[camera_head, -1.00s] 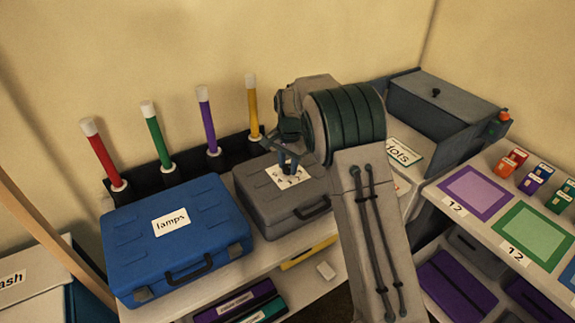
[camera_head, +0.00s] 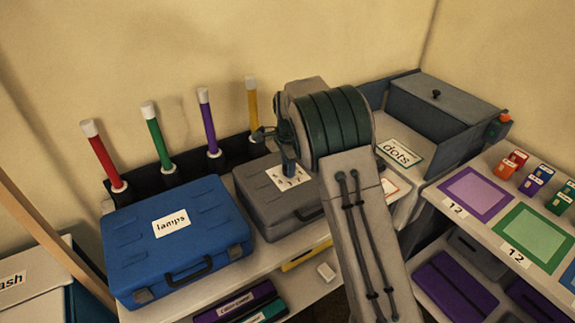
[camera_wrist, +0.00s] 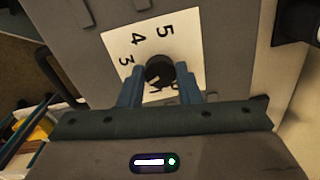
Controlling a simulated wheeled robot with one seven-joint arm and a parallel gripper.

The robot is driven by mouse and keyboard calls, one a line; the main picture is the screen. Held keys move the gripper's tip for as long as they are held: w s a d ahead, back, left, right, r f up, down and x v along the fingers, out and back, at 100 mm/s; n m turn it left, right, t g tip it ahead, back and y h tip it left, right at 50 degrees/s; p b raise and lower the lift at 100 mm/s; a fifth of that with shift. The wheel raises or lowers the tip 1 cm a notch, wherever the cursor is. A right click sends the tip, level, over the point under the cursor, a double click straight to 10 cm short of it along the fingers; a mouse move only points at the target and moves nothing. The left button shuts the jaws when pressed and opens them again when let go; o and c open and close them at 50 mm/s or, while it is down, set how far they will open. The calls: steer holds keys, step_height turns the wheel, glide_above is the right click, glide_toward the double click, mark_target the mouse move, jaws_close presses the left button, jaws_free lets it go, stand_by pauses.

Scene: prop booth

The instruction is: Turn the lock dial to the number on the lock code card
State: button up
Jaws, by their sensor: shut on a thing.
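The lock dial is a small black round knob (camera_wrist: 159,70) on a white number plate (camera_wrist: 178,38), fixed to the lid of a grey case (camera_head: 262,207). In the wrist view the plate shows 5, 4 and 3, with other numbers partly hidden by the fingers. My gripper (camera_wrist: 159,84) is shut on the dial, one blue finger on each side. In the head view my gripper (camera_head: 288,166) stands over the plate and hides the dial. I cannot make out which number the dial points to. I cannot identify a lock code card.
A blue case labelled lamps (camera_head: 178,245) stands left of the grey case. Coloured tubes, such as the purple one (camera_head: 208,125), stand upright behind. A "dots" sign (camera_head: 399,151) and a grey bin (camera_head: 440,105) are to the right. A partly covered card (camera_head: 388,188) lies near my arm.

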steer(key=o, duration=1)
steer(key=shift+c, duration=0.2)
step_height(320, 180, up, 14)
steer(key=b, duration=0.1)
steer(key=shift+s, duration=0.25)
steer(key=shift+d, duration=0.15)
steer(key=s+d+r+n, duration=0.3)
steer(key=s+d+r, duration=0.1)
steer(key=s+d, duration=0.4)
steer(key=s+d+f+n+t, duration=0.1)
steer(key=s+d+f+n, duration=0.1)
steer(key=s, duration=0.6)
steer(key=s+d+f+n, duration=0.1)
steer(key=s+d+n, duration=0.3)
steer(key=s, duration=0.5)
steer(key=s+d+f+n+t, duration=0.1)
steer(key=s+d+f+n, duration=0.1)
steer(key=s, duration=0.7)
steer(key=shift+d+f+n+t, duration=0.35)
steer(key=shift+d+n, duration=0.55)
steer(key=shift+n, duration=0.2)
